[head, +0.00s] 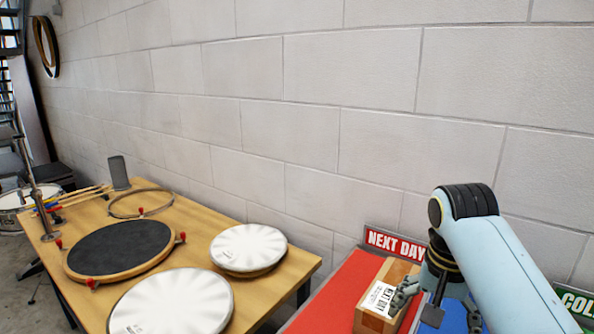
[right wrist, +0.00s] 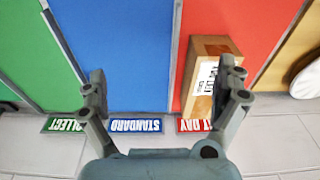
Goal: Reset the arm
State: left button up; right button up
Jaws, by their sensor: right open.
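My right arm comes in from the right in the head view, and its gripper (head: 440,303) hangs over the red and blue areas beside the cardboard box. In the right wrist view the gripper (right wrist: 163,88) is open, its fingers spread wide with nothing between them. The box (right wrist: 212,75) with a white label stands on the red area, close to one finger; I cannot tell if they touch. The same box (head: 382,296) shows in the head view, its label reading NEXT DAY. My left gripper is not in view.
A red NEXT DAY sign (head: 395,244) stands along the wall behind the box. STANDARD (right wrist: 135,126) and COLLECT (right wrist: 66,125) signs mark the blue and green areas. A wooden table (head: 190,226) at left holds a black round pad (head: 120,247) and white drumheads (head: 248,246).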

jog(key=s+d+f+n+t, duration=0.1)
jog(key=s+d+f+n, duration=0.2)
jog(key=s, duration=0.9)
jog(key=s+d+r+n+t, duration=0.15)
jog(key=s+r+n, duration=0.35)
jog(key=s, duration=0.8)
notch_tip(320, 180, down, 39)
jog(key=s+d+g+b, duration=0.2)
jog(key=d+b, duration=0.1)
jog(key=b, duration=1.1)
pick_arm(q)
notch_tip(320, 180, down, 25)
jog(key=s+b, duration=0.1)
jog(key=b, duration=0.9)
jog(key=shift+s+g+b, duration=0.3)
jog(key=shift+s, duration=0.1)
pick_arm(e)
jog(key=s+f, duration=0.9)
jog(key=f, duration=0.4)
jog(key=s+f+m+g, duration=0.1)
jog(key=s+f, duration=0.8)
jog(key=f, duration=0.5)
jog(key=shift+d+f, duration=0.2)
jog(key=shift+d, duration=0.15)
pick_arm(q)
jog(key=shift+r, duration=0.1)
